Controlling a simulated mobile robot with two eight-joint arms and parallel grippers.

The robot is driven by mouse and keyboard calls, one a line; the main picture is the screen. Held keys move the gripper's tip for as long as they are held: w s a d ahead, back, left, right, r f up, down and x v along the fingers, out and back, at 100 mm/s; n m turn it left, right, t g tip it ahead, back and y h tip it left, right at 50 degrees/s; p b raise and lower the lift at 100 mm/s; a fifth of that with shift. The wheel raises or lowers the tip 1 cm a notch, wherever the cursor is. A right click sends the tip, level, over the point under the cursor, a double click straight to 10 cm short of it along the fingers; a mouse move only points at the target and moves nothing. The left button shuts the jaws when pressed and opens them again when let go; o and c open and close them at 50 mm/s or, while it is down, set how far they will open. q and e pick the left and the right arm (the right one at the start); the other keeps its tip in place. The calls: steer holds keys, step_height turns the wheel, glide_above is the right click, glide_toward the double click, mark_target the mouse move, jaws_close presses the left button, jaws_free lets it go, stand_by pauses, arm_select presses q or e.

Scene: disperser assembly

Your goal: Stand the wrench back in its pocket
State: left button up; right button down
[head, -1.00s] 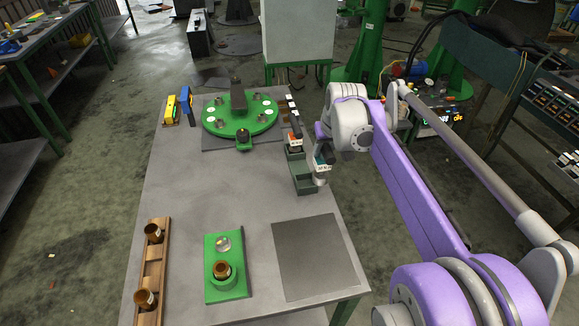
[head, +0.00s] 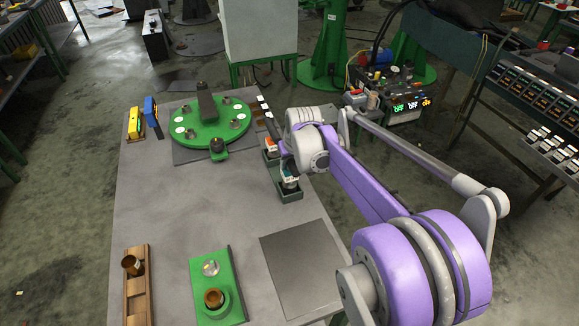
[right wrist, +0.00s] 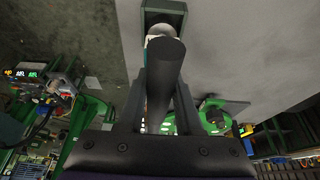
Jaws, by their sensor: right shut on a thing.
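The wrench, a dark thick cylinder (right wrist: 166,62) with a pale rounded end, stands between the fingers of my right gripper (right wrist: 163,95) in the right wrist view. In the head view its teal and white part (head: 289,179) shows at the near pocket of the green holder (head: 290,195). My right gripper (head: 287,163) is shut on it, partly hidden by my own arm. In the wrist view the pale end overlaps the green pocket (right wrist: 176,9); how deep it sits I cannot tell. My left gripper is not in view.
An orange and white tool (head: 270,146) stands in the holder's far pocket. A green round fixture (head: 205,128) is behind left, with yellow (head: 135,124) and blue (head: 151,110) items. A green plate (head: 222,285), wooden rack (head: 137,290) and dark mat (head: 300,265) lie in front. The table's middle is clear.

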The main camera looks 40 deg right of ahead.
steer(key=shift+f, duration=0.75)
steer(key=shift+f, duration=0.15)
steer(key=c, duration=0.6)
jaws_free()
